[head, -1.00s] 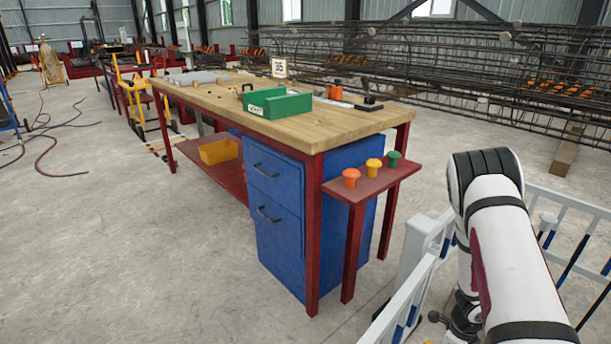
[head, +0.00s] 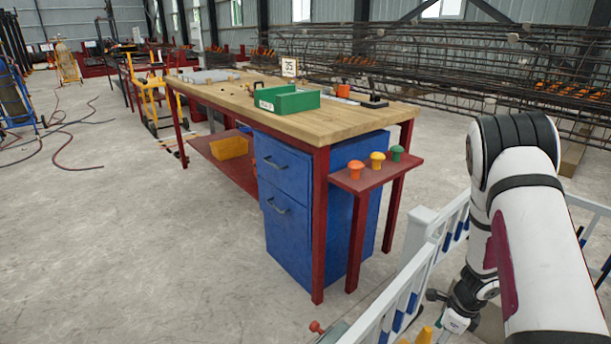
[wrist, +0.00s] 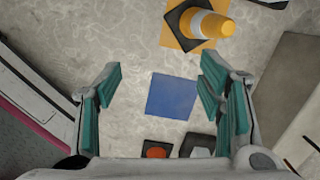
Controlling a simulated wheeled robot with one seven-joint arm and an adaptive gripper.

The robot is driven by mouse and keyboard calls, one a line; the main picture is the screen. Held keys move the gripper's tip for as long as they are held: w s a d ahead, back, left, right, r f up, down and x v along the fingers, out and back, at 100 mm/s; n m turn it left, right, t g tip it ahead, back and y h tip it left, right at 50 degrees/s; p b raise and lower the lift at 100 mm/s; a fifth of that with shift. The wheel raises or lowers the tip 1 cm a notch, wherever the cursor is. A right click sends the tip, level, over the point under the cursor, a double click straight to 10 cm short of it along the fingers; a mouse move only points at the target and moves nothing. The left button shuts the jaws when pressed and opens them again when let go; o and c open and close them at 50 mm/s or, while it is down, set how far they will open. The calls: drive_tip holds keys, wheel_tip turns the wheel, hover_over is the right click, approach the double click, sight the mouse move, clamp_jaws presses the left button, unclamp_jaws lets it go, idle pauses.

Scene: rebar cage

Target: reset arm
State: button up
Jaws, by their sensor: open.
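My gripper (wrist: 161,82) is open and empty in the wrist view, with its teal-padded fingers spread wide. Between and beyond the fingers, a blue square (wrist: 171,96) lies on the grey floor, apart from them. My white arm rises at the right of the head view, bent at a black-ringed joint. Its lower part hangs down near a white and blue railing (head: 412,285). The fingers cannot be made out in the head view.
A wooden-topped workbench (head: 345,122) with a green box (head: 287,101) stands left of my arm. A side shelf (head: 376,174) holds orange, yellow and green caps. An orange and white cone (wrist: 212,25) stands on the floor. Open floor lies at left.

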drive_tip(key=a+r+n+y, duration=0.2)
drive_tip(key=a+r+n, duration=0.2)
drive_tip(key=a+r, duration=0.55)
drive_tip(key=a+r+n+y, duration=0.1)
drive_tip(key=a+r+n, duration=0.35)
drive_tip(key=r, duration=0.95)
drive_tip(key=s+a+r+n, duration=0.5)
drive_tip(key=s+r+n, duration=0.2)
drive_tip(key=s+r, duration=0.3)
drive_tip(key=s+d+r+n+h, duration=0.15)
drive_tip(key=s+r+n, duration=0.3)
drive_tip(key=s, duration=0.75)
drive_tip(key=s+r+n+h, duration=0.3)
drive_tip(key=s+n, duration=0.3)
drive_tip(key=s, duration=0.5)
wheel_tip(320, 180, up, 32)
drive_tip(key=t+p, duration=0.3)
drive_tip(key=p, duration=2.8)
drive_tip(key=shift+d, duration=0.15)
